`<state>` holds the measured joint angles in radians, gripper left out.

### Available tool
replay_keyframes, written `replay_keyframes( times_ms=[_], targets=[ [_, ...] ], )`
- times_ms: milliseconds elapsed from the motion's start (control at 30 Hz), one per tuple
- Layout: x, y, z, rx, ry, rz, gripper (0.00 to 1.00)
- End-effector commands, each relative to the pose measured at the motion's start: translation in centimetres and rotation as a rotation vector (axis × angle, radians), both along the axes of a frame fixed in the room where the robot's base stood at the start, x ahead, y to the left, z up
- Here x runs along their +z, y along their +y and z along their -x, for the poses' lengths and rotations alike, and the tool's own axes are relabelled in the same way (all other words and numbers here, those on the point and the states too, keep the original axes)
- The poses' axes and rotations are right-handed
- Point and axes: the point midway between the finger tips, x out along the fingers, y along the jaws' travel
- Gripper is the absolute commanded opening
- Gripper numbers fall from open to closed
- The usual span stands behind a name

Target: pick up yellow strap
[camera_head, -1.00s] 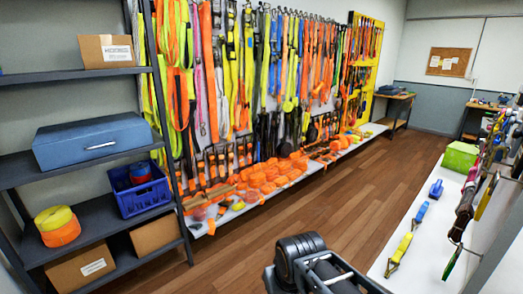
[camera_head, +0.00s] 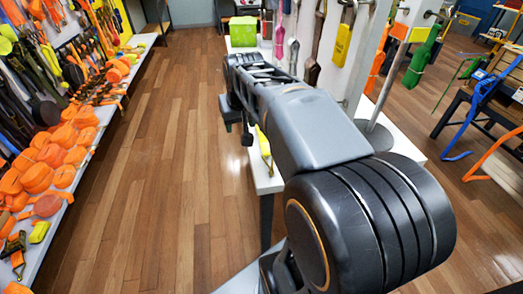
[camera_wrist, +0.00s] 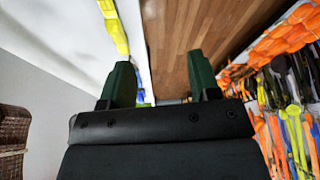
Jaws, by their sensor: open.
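The yellow strap (camera_head: 264,147) lies on the white bench top (camera_head: 268,183), partly hidden behind my arm in the head view. In the wrist view, a yellow strap (camera_wrist: 114,27) shows on the white surface at the upper left, outside my left finger. My gripper (camera_wrist: 161,85) is open, with its two dark green fingers apart and nothing between them. In the head view my gripper (camera_head: 238,125) is at the far end of my arm, close to the yellow strap. I cannot tell the gap between them.
A green box (camera_head: 242,32) stands at the bench's far end. Straps hang on the rack above the bench, one with a yellow tag (camera_head: 341,42). Orange strap rolls (camera_head: 48,160) line the left shelf. The wooden floor (camera_head: 165,150) between is clear.

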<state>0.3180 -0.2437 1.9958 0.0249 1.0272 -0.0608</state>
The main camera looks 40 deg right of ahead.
Motion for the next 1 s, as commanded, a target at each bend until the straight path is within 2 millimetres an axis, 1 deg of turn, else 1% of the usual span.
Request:
replay_keyframes(
  times_ms=[33,100,200,300,367,500,733,900,1000],
  targets=[
    [-2.2,-2.3,-0.8,-0.046,-0.005,0.002,0.56],
    [-2.7,-4.8,-1.5,-0.093,-0.011,0.005,0.56],
    [-3.3,-7.6,-2.1,-0.143,-0.018,0.009,0.56],
    [-3.7,-9.4,-2.5,-0.172,-0.024,0.011,0.56],
    [-4.1,-10.1,-2.8,-0.181,-0.023,0.012,0.56],
    [-6.1,-10.9,-3.6,-0.188,-0.024,0.012,0.56],
    [-9.6,-11.5,-5.0,-0.185,-0.024,0.012,0.56],
    [-11.0,-11.7,-5.6,-0.185,-0.025,0.012,0.56],
    [-11.3,-11.7,-5.7,-0.184,-0.027,0.014,0.56]
  ],
)
